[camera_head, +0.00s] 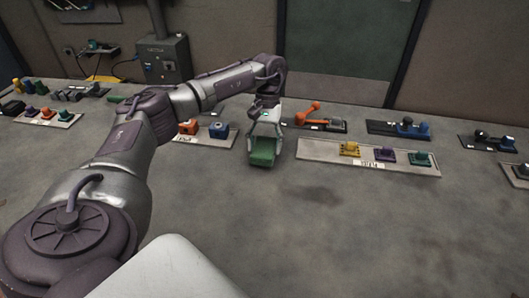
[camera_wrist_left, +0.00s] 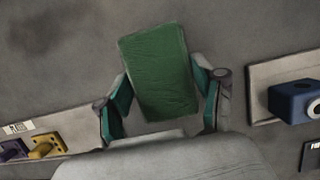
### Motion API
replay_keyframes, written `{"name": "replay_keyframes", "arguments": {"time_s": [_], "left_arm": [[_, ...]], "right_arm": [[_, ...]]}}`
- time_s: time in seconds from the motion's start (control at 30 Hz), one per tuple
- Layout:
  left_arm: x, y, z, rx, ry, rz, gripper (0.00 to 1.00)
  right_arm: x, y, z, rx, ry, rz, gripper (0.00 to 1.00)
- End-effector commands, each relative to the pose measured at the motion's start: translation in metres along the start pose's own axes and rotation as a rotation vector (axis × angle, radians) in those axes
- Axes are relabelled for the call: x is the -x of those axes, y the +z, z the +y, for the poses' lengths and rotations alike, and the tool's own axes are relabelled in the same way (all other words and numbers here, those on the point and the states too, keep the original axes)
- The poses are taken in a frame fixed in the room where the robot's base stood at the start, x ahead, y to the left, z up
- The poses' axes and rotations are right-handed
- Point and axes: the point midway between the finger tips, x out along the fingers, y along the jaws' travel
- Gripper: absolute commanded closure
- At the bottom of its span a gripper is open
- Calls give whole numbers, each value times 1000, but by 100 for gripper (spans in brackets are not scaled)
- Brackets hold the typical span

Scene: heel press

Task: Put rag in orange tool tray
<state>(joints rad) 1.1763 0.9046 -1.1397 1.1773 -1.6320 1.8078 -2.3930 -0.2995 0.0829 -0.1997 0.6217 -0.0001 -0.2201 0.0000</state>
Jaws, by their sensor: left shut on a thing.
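A green rectangular piece with a creased surface, which looks like the folded rag (camera_head: 262,154), is held in my left gripper (camera_head: 264,138). The left wrist view shows the rag (camera_wrist_left: 158,70) between the two teal-padded fingers, sticking out past their tips. The gripper points down, and the rag hangs above the grey table. I cannot make out a clearly orange tool tray. A small orange block (camera_head: 189,127) sits on a pale board left of the gripper. An orange tool with rounded ends (camera_head: 308,114) lies on a dark base to its right. My right gripper is not in view.
A pale board (camera_head: 320,152) with yellow, purple and green pieces lies right of the gripper. A blue block (camera_head: 219,130) stands by the orange one. Dark boards with small parts line the back. A grey control box (camera_head: 166,60) stands back left. The table's front is clear.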

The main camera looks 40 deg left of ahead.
Motion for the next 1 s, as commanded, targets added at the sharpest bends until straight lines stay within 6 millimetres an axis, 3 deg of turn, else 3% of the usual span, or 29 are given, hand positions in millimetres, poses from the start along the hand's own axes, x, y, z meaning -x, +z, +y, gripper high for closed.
{"name": "replay_keyframes", "arguments": {"time_s": [0.03, 0.1, 0.47, 0.5, 0.6, 0.63, 1.0], "left_arm": [[-14, -4, 0, 0, -1, -2, 65], [-20, -6, 0, 1, 0, -1, 65], [-22, -7, 0, 1, 0, 0, 65], [-21, -7, 0, 1, 0, 0, 27], [-21, -6, 0, 1, 0, 0, 11], [-21, -6, 0, 1, 0, 0, 7], [-17, -5, 0, 1, 0, 0, 7]], "right_arm": [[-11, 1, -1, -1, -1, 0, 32], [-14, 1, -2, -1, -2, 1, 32], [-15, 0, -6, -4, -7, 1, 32], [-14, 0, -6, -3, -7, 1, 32], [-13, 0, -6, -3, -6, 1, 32], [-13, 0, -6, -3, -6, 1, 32], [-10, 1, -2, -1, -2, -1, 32]]}}
